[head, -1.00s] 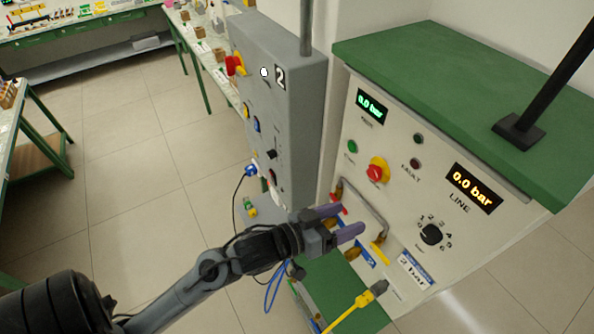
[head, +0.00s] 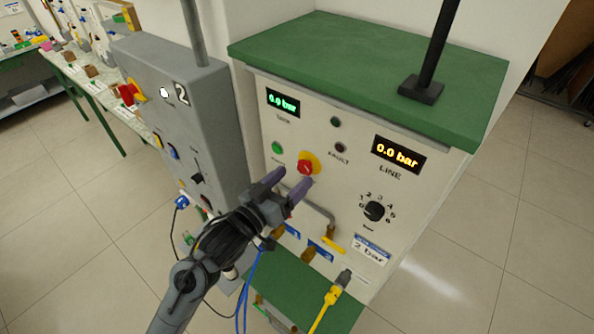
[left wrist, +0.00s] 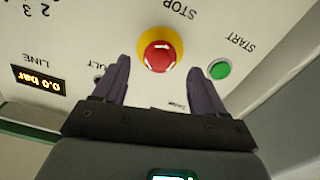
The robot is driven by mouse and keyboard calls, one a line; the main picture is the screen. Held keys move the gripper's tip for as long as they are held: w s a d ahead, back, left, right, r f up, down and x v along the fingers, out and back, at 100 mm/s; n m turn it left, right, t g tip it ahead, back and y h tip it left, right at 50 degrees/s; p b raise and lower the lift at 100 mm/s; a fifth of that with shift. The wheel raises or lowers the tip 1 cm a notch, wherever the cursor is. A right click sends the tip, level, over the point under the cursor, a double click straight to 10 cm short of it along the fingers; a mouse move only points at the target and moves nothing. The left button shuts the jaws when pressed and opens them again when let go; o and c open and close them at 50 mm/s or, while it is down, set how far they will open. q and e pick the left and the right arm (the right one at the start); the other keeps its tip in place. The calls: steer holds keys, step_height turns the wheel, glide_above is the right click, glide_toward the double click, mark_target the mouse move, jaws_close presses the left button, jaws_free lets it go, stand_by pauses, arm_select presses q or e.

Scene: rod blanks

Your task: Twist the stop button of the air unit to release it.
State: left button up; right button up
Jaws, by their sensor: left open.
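The air unit (head: 340,195) is a pale cabinet with a green top. Its red stop button (head: 305,168) sits on a yellow disc on the front panel. In the left wrist view the stop button (left wrist: 158,56) shows white marks and lies between the two finger lines, with no finger seen touching it. My left gripper (head: 285,184) is open and empty, its purple fingers pointing at the panel just below and left of the button in the head view. How far the fingertips stand from the panel is hard to tell. My right gripper is not in view.
A green start button (head: 277,148) is left of the stop button. The tank display (head: 283,102) and line display (head: 397,153) read 0.0 bar. A metal handle (head: 318,212), a dial (head: 374,211) and a yellow plug (head: 332,295) are nearby. A grey cabinet (head: 190,120) stands left.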

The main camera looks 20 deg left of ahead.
mark_target(303, 169)
arm_select(q)
steer(key=shift+x, duration=1.45)
steer(key=shift+c, duration=0.5)
steer(key=c, duration=1)
